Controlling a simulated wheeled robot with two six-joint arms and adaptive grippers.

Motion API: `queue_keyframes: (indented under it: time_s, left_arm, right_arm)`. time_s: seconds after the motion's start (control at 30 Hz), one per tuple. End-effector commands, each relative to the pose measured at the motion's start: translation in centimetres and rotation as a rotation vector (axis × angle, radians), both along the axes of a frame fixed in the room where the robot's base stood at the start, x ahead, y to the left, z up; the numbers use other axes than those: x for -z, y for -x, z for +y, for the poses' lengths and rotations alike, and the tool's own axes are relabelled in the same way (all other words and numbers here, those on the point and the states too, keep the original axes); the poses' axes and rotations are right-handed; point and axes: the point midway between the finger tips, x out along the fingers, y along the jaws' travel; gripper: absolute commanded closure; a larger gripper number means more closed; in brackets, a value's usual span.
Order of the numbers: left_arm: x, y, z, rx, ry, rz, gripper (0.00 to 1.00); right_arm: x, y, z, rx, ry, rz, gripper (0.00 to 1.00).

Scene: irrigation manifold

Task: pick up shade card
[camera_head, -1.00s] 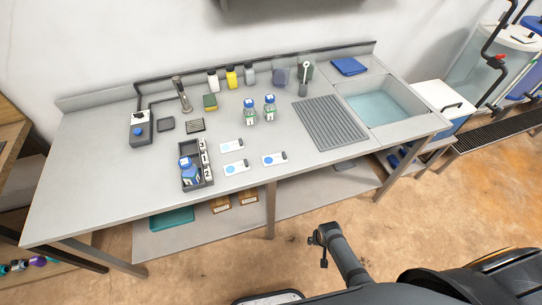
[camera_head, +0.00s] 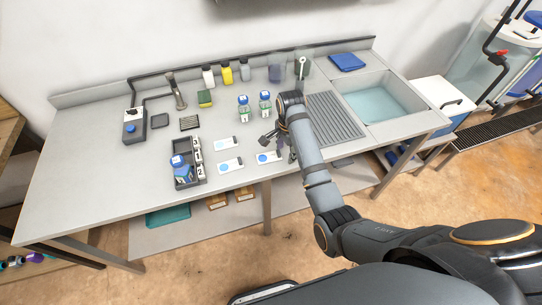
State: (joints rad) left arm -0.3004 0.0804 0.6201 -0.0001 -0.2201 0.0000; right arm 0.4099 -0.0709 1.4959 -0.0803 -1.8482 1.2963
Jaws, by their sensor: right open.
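Three white shade cards with blue dots and dark ends lie flat on the grey bench: an upper one (camera_head: 227,143), a lower one (camera_head: 230,166) and a right one (camera_head: 266,157). My right gripper (camera_head: 279,149) is open and points down over the bench, close to the right card. It partly hides that card's right end. I cannot tell how high it is above the card. It holds nothing that I can see. My left gripper is out of view.
A dark numbered rack (camera_head: 189,171) with a blue-capped bottle (camera_head: 179,165) stands left of the cards. Two blue-capped bottles (camera_head: 243,108) (camera_head: 265,103) stand behind them. A ribbed drainboard (camera_head: 338,120) and a sink (camera_head: 383,101) are to the right.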

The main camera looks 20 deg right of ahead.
Motion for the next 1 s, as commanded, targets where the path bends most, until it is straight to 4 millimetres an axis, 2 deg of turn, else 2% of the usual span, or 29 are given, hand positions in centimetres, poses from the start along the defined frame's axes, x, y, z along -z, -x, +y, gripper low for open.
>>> queue_keyframes:
  time_s: [0.1,0.2,0.37,0.47,0.7,0.93,1.0]
  left_arm:
    - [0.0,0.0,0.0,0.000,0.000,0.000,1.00]
    - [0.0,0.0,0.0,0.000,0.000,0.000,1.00]
    - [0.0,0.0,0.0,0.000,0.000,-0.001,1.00]
    - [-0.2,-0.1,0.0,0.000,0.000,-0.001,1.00]
    - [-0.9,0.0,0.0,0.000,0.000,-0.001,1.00]
    - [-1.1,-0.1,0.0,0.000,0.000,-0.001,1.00]
    - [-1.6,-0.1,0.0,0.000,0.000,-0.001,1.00]
  right_arm:
    - [-3.0,-2.4,1.4,0.145,-0.015,0.024,0.45]
    - [-5.0,-3.6,2.2,0.245,-0.019,0.044,0.45]
    - [-5.8,-3.9,2.6,0.296,-0.018,0.058,0.45]
    - [-5.0,-3.8,2.5,0.296,-0.018,0.060,0.45]
    - [-1.2,-3.9,2.4,0.294,-0.018,0.058,0.45]
    - [-0.2,-4.0,2.2,0.294,-0.019,0.056,0.45]
    - [0.7,-4.0,1.8,0.294,-0.017,0.059,0.45]
